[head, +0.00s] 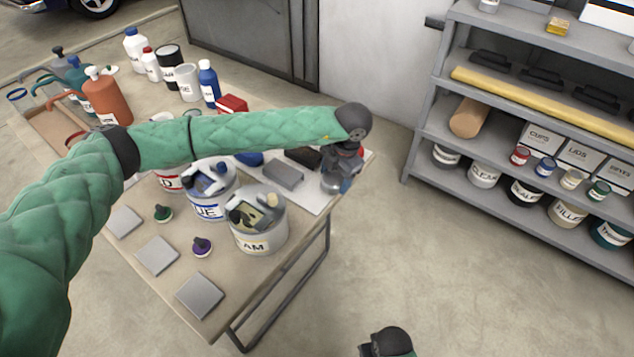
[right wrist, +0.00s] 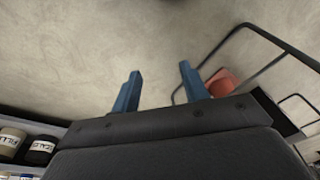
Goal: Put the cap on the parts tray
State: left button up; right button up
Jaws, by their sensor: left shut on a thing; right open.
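My left gripper (head: 341,182) hangs at the right end of the workbench, over or beside the right edge of the pale parts tray (head: 312,197). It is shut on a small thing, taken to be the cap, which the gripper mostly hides. I cannot tell whether that thing touches the tray. A grey block (head: 283,175) and a dark block (head: 303,157) lie on the tray, whose far part is hidden by my left arm. My right gripper is low, off the bench; in the right wrist view its blue fingers (right wrist: 158,92) are apart and empty.
Open tins, one labelled blue (head: 207,208) and a cream one (head: 258,245), stand left of the tray with tools on top. Grey plates (head: 200,295) and small knobbed pieces (head: 202,246) lie in front. Bottles (head: 107,98) stand behind. A shelf (head: 500,190) stands right, across clear floor.

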aim_at(324, 174)
pick_arm(q)
jog(key=a+f, duration=0.1)
jog(key=w+a+f+p, duration=0.1)
jog(key=a, duration=0.1)
jog(key=w+a+f+p, duration=0.1)
jog(key=a, duration=0.1)
jog(key=shift+s+f+p, duration=0.1)
jog(key=shift+f+p, duration=0.85)
jog(key=shift+f, duration=1)
pick_arm(e)
jog(key=s+d+f, duration=0.2)
jog(key=s+f, duration=0.1)
jog(key=f, duration=1.1)
jog(key=shift+d+f, duration=0.15)
jog(key=shift+f, duration=0.2)
jog(key=shift+s, duration=0.15)
jog(key=shift+r, duration=0.1)
pick_arm(q)
jog(key=o, duration=1)
jog(key=shift+o, duration=0.2)
pick_arm(e)
jog(key=shift+r, duration=0.1)
